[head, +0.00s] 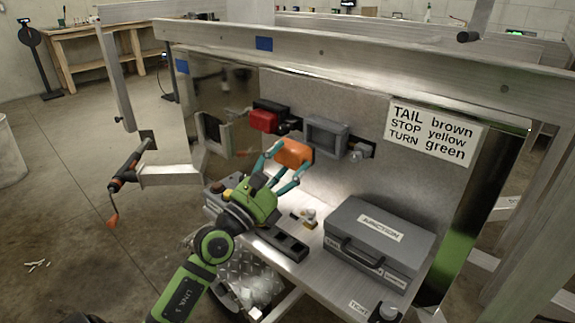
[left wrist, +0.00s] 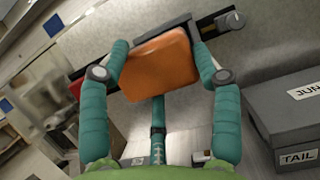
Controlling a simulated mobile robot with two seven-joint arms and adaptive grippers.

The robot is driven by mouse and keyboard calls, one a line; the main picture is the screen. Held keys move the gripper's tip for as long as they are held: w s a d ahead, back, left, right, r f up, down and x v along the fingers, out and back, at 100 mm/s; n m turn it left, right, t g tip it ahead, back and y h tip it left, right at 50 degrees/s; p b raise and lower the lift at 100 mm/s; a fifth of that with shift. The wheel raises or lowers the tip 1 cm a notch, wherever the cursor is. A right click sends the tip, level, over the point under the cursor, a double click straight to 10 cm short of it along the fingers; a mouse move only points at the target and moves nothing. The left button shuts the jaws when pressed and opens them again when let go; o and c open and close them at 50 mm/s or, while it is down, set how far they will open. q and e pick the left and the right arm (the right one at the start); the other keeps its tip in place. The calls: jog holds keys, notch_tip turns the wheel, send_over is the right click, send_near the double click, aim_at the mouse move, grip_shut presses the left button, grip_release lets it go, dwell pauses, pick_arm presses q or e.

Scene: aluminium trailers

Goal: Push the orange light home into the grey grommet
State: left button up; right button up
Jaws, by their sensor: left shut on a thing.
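The orange light (head: 293,152) is held in the fingers of my left gripper (head: 288,163), in front of the upright metal panel. In the left wrist view the orange light (left wrist: 160,66) sits between two teal fingers, with a third finger below. The grey grommet (head: 327,137) is a square frame on the panel, up and right of the light in the head view; its middle looks empty. In the left wrist view a dark grey edge (left wrist: 160,38), probably the grommet, shows behind the light's top. I cannot tell the gap between them. My right gripper is in neither view.
A red light (head: 263,121) is mounted to the left. A grey case (head: 376,243) stands on the shelf at the right, with small parts beside it. A sign (head: 434,132) pairs TAIL, STOP and TURN with colours.

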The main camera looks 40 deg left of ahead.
aim_at(289, 166)
pick_arm(q)
jog(key=shift+r+p, duration=0.1)
jog(key=shift+p, duration=0.2)
jog(key=shift+s+r+p, duration=0.15)
jog(key=shift+s+p, duration=0.05)
jog(key=shift+p, duration=0.6)
jog(key=shift+w, duration=0.35)
jog(key=w, duration=0.2)
jog(key=shift+w+d+f, duration=0.15)
jog(key=shift+w+f, duration=0.05)
jog(key=shift+w, duration=0.15)
jog(key=shift+w+d, duration=0.15)
jog(key=shift+w, duration=1.1)
jog(key=shift+p, duration=0.35)
jog(key=shift+w+d, duration=0.15)
jog(key=shift+w, duration=1.55)
jog(key=o, duration=1.3)
